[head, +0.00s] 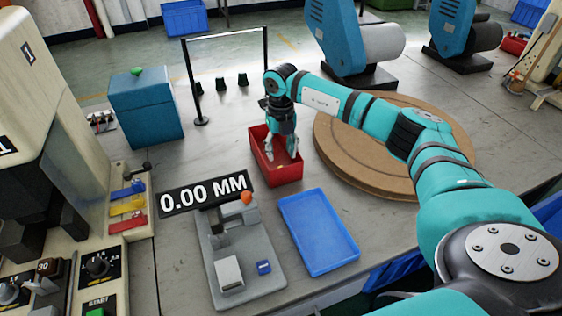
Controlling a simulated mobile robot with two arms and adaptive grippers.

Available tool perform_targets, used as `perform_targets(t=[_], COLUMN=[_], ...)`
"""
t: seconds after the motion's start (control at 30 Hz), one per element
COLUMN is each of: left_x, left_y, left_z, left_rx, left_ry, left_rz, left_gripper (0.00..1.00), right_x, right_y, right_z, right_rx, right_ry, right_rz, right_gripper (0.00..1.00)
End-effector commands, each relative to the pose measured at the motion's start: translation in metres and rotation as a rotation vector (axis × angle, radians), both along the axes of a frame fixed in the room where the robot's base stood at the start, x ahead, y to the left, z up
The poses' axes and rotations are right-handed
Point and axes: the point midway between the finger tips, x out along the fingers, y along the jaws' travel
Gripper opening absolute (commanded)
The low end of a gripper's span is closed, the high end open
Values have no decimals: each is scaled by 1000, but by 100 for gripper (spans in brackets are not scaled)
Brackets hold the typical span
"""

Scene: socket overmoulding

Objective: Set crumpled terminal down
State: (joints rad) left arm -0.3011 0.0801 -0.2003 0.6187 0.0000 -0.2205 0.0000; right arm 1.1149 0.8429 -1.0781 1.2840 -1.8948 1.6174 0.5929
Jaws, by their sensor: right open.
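My right gripper (281,153) reaches down into the red bin (277,180) in the middle of the table. Its fingers point downward and are open, with the tips inside the bin walls. I cannot make out the crumpled terminal; the gripper and the bin walls hide much of the bin floor. My left gripper is not in view.
An empty blue tray (318,232) lies in front of the bin. A grey gauge fixture (240,262) with a 0.00 MM display (205,194) stands to its left. A round brown board (345,150) lies right of the bin. A teal box (146,110) stands back left.

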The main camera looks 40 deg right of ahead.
Motion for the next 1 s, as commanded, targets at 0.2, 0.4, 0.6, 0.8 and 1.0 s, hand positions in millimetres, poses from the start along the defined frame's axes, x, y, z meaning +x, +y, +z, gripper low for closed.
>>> perform_targets(t=[0.2, 0.4, 0.6, 0.8, 1.0], left_x=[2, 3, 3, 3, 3], left_y=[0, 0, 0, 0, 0], left_z=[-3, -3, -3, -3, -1], left_rx=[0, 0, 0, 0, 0], left_ry=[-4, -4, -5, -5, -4], left_rz=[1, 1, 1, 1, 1], left_gripper=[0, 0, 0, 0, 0], right_x=[0, 0, 0, 0, 0], right_y=[0, 0, 0, 0, 0], right_z=[43, 61, 64, 63, 65], right_rx=[0, -1, -1, -1, -1], right_ry=[-2, 0, 0, 1, 1], right_rz=[0, -1, -1, -1, -1], right_gripper=[44, 44, 44, 44, 44])
